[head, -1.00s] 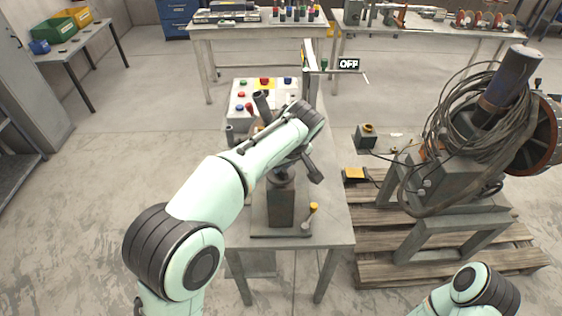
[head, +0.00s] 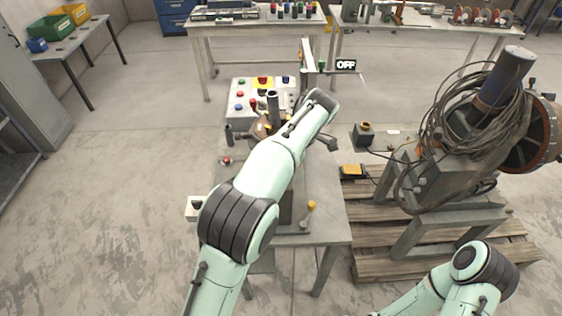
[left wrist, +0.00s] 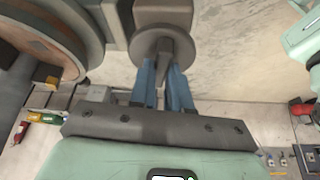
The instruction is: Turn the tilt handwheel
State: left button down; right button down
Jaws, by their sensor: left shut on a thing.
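In the left wrist view, the blue fingers of my left gripper (left wrist: 166,88) are shut on a dark grey arm of the tilt handwheel (left wrist: 158,42), whose round hub shows just beyond them. The positioner's brown round plate (left wrist: 45,38) is to the left there. In the head view, my left arm covers the fingers and most of the handwheel. A dark piece, probably of the handwheel (head: 328,142), sticks out to the right of my wrist. Part of the brown plate (head: 261,128) shows left of my arm. My right gripper is out of view; only its arm shows at bottom right.
A control box (head: 242,95) with coloured buttons stands behind the positioner. A yellow-knobbed lever (head: 309,212) rises from the table (head: 325,228) to the right of my arm. A cable-draped machine (head: 450,165) stands on wooden pallets at right.

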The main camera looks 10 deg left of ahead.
pick_arm(q)
jog(key=shift+w+n+g, duration=0.1)
jog(key=shift+n+g, duration=0.3)
jog(key=shift+n, duration=0.7)
jog(key=c, duration=1.1)
grip_release()
